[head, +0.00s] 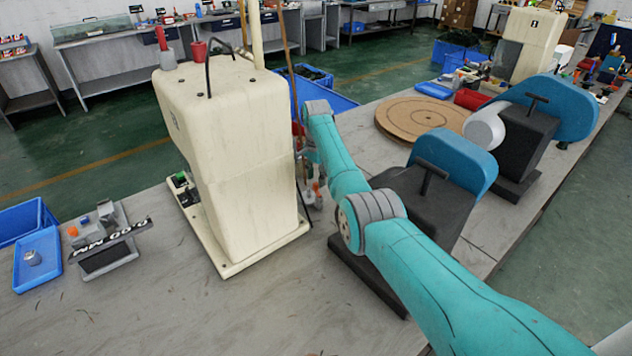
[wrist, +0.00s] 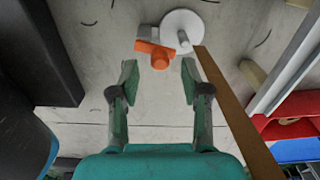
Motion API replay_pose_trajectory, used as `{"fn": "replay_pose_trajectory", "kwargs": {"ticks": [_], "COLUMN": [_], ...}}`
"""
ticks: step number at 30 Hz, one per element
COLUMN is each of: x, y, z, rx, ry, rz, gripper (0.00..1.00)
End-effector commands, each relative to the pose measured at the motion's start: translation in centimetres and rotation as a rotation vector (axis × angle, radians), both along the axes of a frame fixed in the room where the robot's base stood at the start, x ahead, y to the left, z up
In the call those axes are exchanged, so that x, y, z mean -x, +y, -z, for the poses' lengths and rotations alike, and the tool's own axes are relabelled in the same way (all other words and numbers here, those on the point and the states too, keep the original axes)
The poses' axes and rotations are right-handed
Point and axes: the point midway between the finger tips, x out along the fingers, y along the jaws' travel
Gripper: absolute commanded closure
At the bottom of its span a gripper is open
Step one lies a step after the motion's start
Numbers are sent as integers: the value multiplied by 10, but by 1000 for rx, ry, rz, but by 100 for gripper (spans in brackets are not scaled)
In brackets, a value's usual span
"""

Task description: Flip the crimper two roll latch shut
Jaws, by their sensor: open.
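In the wrist view an orange lever-like piece (wrist: 155,50), likely the roll latch, lies ahead of my fingertips beside a pale round disc (wrist: 175,20) with a grey hub. Whether the latch is open or shut is unclear. My gripper (wrist: 160,76) is open and empty, its two green fingers either side of the space just short of the orange piece. In the head view my arm reaches behind the tall cream machine (head: 235,150); the gripper is mostly hidden there. A small orange bit (head: 317,188) shows beside the machine. Which machine is crimper two is not clear.
A black machine with a blue cover (head: 455,155) stands close beside my arm. A brown strip (wrist: 235,110) runs along the right of my gripper, with a red bin (wrist: 290,125) beyond. A brown round turntable (head: 425,113) lies farther back.

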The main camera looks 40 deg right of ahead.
Motion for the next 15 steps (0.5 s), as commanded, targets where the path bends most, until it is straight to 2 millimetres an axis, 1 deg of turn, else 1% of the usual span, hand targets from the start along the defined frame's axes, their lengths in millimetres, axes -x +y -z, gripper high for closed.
{"fn": "replay_pose_trajectory", "kwargs": {"ticks": [3,6,15], "x": [0,0,0], "y": [0,0,0], "z": [13,18,22], "rx": [0,0,1], "ry": [1,0,-1], "rz": [0,0,-1], "gripper": [53,53,53]}}
